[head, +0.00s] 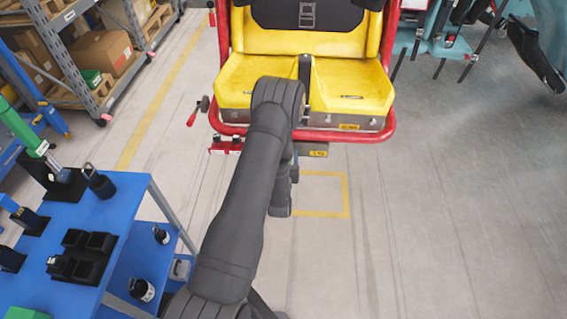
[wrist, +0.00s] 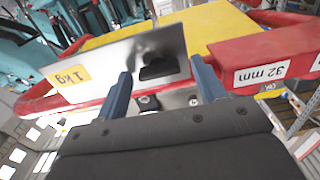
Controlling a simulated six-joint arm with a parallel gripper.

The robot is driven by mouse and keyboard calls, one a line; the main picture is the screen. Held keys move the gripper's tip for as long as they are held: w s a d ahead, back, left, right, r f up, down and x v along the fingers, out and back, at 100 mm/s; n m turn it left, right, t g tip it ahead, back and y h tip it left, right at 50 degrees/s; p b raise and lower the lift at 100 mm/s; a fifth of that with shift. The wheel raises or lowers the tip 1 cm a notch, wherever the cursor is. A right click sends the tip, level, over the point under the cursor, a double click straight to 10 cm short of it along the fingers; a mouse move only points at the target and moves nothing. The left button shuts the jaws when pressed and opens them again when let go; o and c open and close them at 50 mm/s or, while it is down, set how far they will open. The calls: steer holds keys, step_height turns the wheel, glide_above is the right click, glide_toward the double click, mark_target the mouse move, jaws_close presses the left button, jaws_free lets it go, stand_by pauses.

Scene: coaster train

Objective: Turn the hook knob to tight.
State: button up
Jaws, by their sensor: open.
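In the wrist view, a small black half-round piece (wrist: 159,71), which looks like the hook knob, sits on a grey metal plate (wrist: 105,65) with a yellow "1 kg" label. My gripper (wrist: 160,68) has its two blue fingers apart, one on each side of the black piece. I cannot tell whether either finger touches it. No tight or loose mark is readable. In the head view, my dark arm reaches to the front of the yellow seat (head: 235,80) and hides the knob and my gripper's fingers.
A red bar with a "32 mm" label (wrist: 262,70) lies close to the right finger in the wrist view. The seat's red frame (head: 372,135) surrounds the work spot. A red-handled lever (head: 197,112) sticks out at its left. A blue cart (head: 125,215) stands at the left.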

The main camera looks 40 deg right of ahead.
steer(key=v, duration=1.7)
steer(key=shift+s+a+r, duration=0.1)
steer(key=x, duration=1.7)
